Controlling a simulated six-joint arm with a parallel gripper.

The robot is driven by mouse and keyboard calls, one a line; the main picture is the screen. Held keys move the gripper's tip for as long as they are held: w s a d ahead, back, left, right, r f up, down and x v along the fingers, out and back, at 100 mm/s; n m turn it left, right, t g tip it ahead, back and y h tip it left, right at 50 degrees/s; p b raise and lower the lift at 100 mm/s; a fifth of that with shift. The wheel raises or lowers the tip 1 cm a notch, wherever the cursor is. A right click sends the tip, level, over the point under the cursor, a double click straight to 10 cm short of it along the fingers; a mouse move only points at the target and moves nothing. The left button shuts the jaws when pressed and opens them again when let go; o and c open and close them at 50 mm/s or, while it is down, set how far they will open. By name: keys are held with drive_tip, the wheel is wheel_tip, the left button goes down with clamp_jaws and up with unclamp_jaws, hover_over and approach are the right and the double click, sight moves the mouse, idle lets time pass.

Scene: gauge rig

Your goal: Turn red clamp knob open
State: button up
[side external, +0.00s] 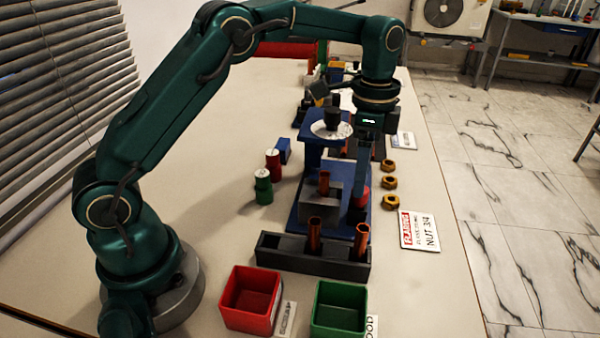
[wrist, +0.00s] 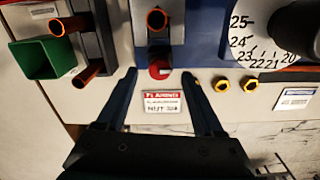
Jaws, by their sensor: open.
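The red clamp knob (wrist: 159,70) shows in the wrist view, on the near side of the dark clamp block (wrist: 158,42) that holds a copper tube. In the side view, the knob (side external: 363,194) is partly hidden behind a finger. My gripper (wrist: 159,77) is open, its two fingertips to the left and right of the knob with gaps on both sides. In the side view, my gripper (side external: 357,208) points down beside the grey clamp block (side external: 316,209) on the blue base. I cannot tell whether either finger touches the knob.
A black rack (side external: 300,257) with copper tubes stands in front, near the red bin (side external: 249,298) and green bin (side external: 340,308). Brass nuts (side external: 390,183) and a label card (side external: 419,230) lie to the right. A dial (side external: 331,130) stands behind the clamp. Red and green cylinders stand left.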

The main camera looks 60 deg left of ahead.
drive_tip(key=shift+f, duration=1.45)
clamp_jaws()
